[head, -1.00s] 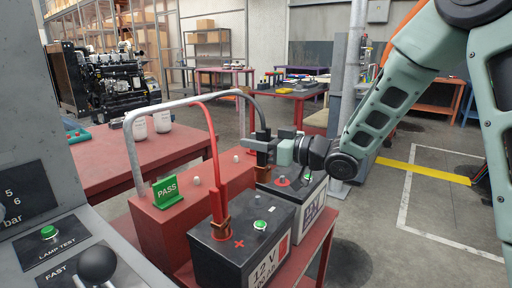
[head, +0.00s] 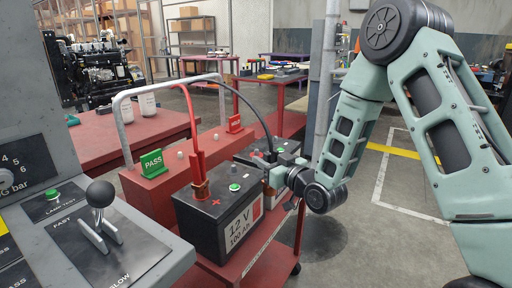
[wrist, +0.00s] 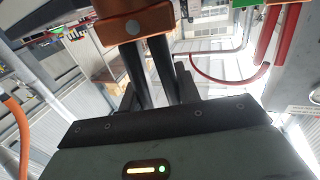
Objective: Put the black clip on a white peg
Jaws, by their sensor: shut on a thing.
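My gripper (head: 274,168) is shut on the black clip, above the second battery and just right of the near battery. In the wrist view the clip (wrist: 135,22) shows copper-coloured jaws and black handles running back between my fingers. The black cable (head: 247,101) arches from the grey rail to my gripper. White pegs (head: 180,155) (head: 216,137) stand bare on top of the red box (head: 158,187), left of my gripper. The clip is apart from these pegs. My gripper hides much of the clip in the head view.
The near 12 V battery (head: 200,226) carries the red clip (head: 200,189) on its terminal. The second battery (head: 288,160) is partly hidden by my gripper. A green PASS sign (head: 152,162), a red sign (head: 234,123) and the grey rail (head: 124,130) rise around the red box.

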